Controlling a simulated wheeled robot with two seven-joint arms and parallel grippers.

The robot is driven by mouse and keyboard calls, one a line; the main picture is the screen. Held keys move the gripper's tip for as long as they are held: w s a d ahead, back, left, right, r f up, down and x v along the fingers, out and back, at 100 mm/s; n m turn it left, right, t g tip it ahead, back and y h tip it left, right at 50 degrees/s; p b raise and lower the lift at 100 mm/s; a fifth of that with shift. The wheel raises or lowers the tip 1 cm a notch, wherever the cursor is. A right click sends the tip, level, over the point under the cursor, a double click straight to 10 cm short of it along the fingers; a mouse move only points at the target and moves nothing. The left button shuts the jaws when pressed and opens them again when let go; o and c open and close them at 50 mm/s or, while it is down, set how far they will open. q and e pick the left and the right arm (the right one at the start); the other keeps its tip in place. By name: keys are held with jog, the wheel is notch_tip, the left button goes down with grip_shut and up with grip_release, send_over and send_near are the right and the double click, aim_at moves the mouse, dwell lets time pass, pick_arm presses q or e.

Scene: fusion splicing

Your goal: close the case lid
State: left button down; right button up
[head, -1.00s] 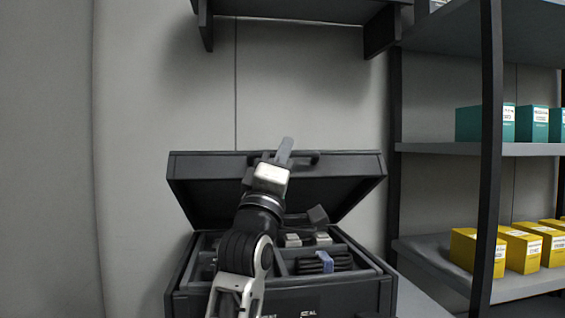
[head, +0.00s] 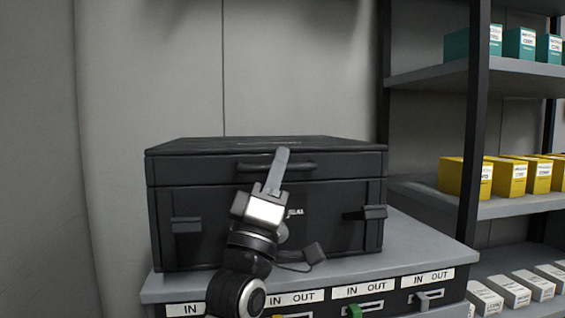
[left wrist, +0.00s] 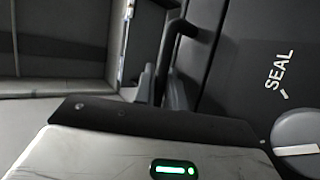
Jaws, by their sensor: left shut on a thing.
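The black case (head: 205,250) sits on the grey cabinet top. Its lid (head: 210,150) is down on the body, with no visible gap along the front seam. The lid handle (head: 305,166) is at the front of the lid. My left gripper (head: 281,160) is shut on the handle, its fingers pointing up in front of the lid. The left wrist view shows the gripper's fingers (left wrist: 158,88) at the dark bar of the handle (left wrist: 178,32). The case contents are hidden. My right gripper is not in view.
Two latches, left (head: 187,225) and right (head: 373,213), are on the case front. A dark tag (head: 314,253) hangs on a cord near my wrist. Shelves with yellow boxes (head: 463,177) and teal boxes stand to the right.

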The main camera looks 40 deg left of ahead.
pick_arm(q)
jog(key=shift+f, duration=0.45)
